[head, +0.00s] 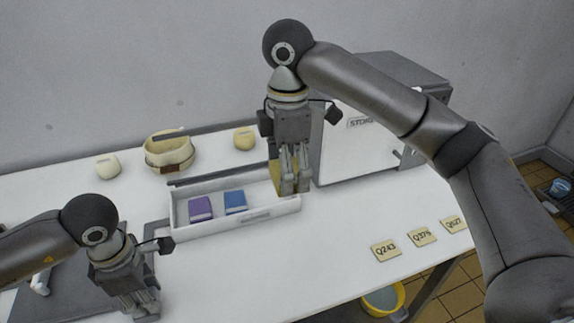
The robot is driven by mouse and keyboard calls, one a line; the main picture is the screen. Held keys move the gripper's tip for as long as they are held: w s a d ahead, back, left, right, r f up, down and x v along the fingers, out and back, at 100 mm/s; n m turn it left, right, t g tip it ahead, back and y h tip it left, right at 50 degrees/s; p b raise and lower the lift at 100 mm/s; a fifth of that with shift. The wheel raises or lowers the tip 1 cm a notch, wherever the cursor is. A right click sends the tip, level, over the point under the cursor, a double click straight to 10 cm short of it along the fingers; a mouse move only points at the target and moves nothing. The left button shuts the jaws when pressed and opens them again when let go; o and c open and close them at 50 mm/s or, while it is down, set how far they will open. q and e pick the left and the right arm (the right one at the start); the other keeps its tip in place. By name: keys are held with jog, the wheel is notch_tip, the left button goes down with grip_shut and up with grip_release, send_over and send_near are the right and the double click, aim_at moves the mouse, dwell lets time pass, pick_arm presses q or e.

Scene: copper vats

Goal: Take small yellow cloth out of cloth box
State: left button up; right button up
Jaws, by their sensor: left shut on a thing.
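The white open cloth box (240,217) stands on the table in the middle of the head view. A purple cloth (200,208) and a blue cloth (235,201) lie in it. A yellow patch (273,174), perhaps the small yellow cloth, shows at the box's right end, partly hidden behind my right gripper. My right gripper (296,188) points down over that end; its fingers are close together, and I cannot tell whether they hold anything. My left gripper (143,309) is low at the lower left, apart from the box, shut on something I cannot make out.
A dark board (72,296) lies at the left. Behind the box are a cream basket (169,152) and two pale round pots, one left (108,166), one right (244,139). A white cabinet (340,150) stands at the right. Label cards (386,249) lie near the front edge.

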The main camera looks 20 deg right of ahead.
pick_arm(q)
jog(key=shift+r, duration=0.15)
jog(key=shift+r+p, duration=0.35)
jog(key=shift+r, duration=0.4)
pick_arm(e)
jog(key=shift+r, duration=0.35)
pick_arm(q)
jog(key=o, duration=1.1)
jog(key=shift+r, duration=0.15)
